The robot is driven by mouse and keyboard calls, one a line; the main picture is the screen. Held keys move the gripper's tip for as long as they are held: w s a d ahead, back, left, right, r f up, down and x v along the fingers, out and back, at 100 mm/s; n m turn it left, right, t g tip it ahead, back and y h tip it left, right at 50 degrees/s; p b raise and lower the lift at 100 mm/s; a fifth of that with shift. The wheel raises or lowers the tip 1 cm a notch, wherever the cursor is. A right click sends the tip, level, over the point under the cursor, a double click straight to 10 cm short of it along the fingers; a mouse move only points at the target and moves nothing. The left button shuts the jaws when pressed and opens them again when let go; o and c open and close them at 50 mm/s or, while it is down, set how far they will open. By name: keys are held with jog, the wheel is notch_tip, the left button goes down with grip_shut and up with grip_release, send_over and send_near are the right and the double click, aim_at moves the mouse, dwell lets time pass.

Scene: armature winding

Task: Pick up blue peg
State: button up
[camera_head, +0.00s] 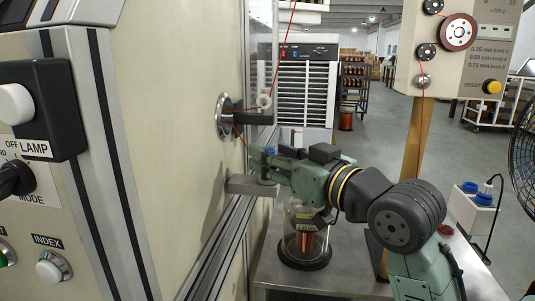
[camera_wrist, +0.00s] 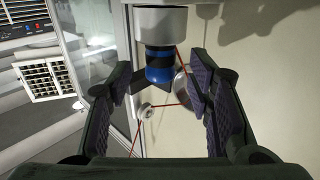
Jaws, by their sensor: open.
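The blue peg (camera_wrist: 159,68) has dark bands and sits against a pale grey round mount (camera_wrist: 160,20) in the wrist view. Gaps show between the pads and the peg. In the head view the peg (camera_head: 270,150) shows as a small blue patch by my fingertips (camera_head: 263,161), above a grey ledge (camera_head: 252,184) on the machine. The fingers partly hide it there, and I cannot tell how deep it lies between them.
A thin red wire (camera_head: 243,129) runs over guides on the beige machine wall (camera_head: 160,120), close to my fingers. A glass jar (camera_head: 304,235) with copper-coloured contents stands on the metal table (camera_head: 325,278) below my arm. A post (camera_head: 414,150) with spools stands to the right.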

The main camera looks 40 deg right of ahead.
jog(key=shift+w, duration=1.2)
grip_shut()
jog(key=shift+r, duration=0.15)
